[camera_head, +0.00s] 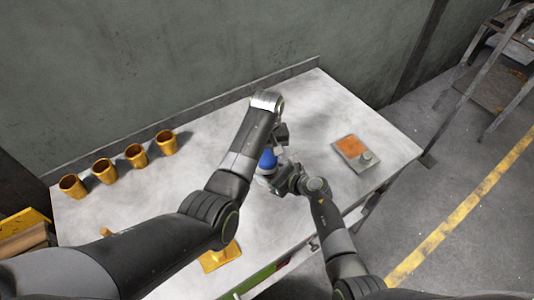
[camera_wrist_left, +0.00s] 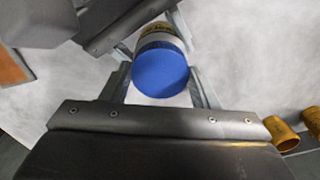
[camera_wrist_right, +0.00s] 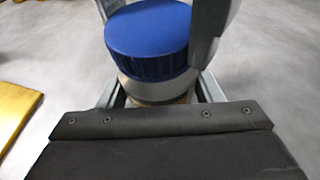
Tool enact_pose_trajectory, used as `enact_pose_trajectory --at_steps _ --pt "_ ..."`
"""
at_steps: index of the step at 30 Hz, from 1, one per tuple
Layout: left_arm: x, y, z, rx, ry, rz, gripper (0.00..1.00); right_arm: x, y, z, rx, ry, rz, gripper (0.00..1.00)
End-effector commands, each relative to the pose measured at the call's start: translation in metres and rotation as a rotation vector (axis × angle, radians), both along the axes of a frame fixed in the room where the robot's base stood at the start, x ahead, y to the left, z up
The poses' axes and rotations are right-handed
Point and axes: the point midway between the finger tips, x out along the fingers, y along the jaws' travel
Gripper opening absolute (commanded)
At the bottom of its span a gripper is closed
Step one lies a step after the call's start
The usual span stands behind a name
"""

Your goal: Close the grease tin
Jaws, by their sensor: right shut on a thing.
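The grease tin has a blue ribbed lid (camera_wrist_right: 148,38) on top of a pale body (camera_wrist_right: 155,88). The lid sits level on it in the right wrist view; whether it is fully down cannot be told. In the head view the lid (camera_head: 267,160) shows between my two grippers above the bench. My right gripper (camera_wrist_right: 160,95) is shut on the tin's body from the side. My left gripper (camera_wrist_left: 160,75) has its fingers on either side of the lid (camera_wrist_left: 160,72); whether they press on it is unclear. The tin's base is mostly hidden.
The grey bench (camera_head: 320,110) carries several yellow cups (camera_head: 135,155) in a row at the back left. A tray with an orange pad (camera_head: 351,147) lies to the right. A yellow piece (camera_head: 218,258) lies near the front edge. The bench behind the grippers is clear.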

Motion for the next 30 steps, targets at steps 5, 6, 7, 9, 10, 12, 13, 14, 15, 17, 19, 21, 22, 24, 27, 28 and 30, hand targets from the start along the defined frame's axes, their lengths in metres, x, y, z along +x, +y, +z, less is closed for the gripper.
enact_pose_trajectory --at_steps 5,6,7,9,10,12,13,14,15,17,19,21,22,24,27,28,30 --pt "0.0 0.0 0.0 0.001 0.0 -0.008 0.27 0.0 0.0 0.0 0.001 0.001 0.0 0.0" --pt "0.0 0.0 0.0 0.001 0.0 -0.007 0.27 0.0 0.0 0.0 0.001 0.001 0.0 0.0" --pt "0.0 0.0 0.0 0.001 0.0 -0.007 0.27 0.0 0.0 0.0 0.001 0.001 0.0 0.0" --pt "0.0 0.0 0.0 0.001 0.0 -0.007 0.57 0.0 0.0 0.0 0.001 0.001 -0.001 0.0" --pt "0.0 0.0 0.0 0.001 0.0 -0.007 0.61 0.0 0.0 0.0 0.001 0.001 -0.001 0.0" --pt "0.0 0.0 0.0 0.0 0.0 -0.007 0.7 0.0 0.0 0.0 0.001 0.001 0.0 0.0" --pt "0.0 0.0 0.0 0.0 0.0 -0.007 0.74 0.0 0.0 0.0 0.001 0.001 0.0 0.0" --pt "0.0 0.0 0.0 0.0 0.0 -0.007 0.78 0.0 0.0 0.0 0.001 0.001 0.0 0.0" --pt "0.0 0.0 0.0 0.0 0.0 -0.007 0.8 0.0 0.0 0.0 0.001 0.001 0.0 0.0" --pt "0.0 0.0 0.0 0.0 0.0 -0.007 0.8 0.0 0.0 0.0 0.001 0.001 0.0 0.0" --pt "0.0 0.0 0.0 0.0 0.0 -0.007 0.8 0.0 0.0 0.0 0.001 0.001 0.0 0.0" --pt "0.0 0.0 0.0 0.0 0.0 -0.007 0.8 0.0 0.0 0.0 0.001 0.001 0.0 0.0" --pt "0.0 0.0 0.001 0.0 0.0 -0.007 0.8 0.0 0.0 0.0 0.001 0.001 0.0 0.0" --pt "0.0 0.0 0.004 0.0 -0.001 -0.007 0.8 0.0 0.0 0.0 0.001 0.001 0.0 0.0" --pt "0.001 0.0 0.016 0.0 -0.003 -0.008 0.8 0.0 0.0 0.0 0.001 0.001 0.0 0.0" --pt "0.001 -0.001 0.021 -0.001 -0.004 -0.008 0.8 0.0 0.0 0.0 0.001 0.001 0.0 0.0" --pt "0.001 -0.001 0.033 -0.001 -0.005 -0.008 0.8 0.0 0.0 0.0 0.001 0.001 0.0 0.0"
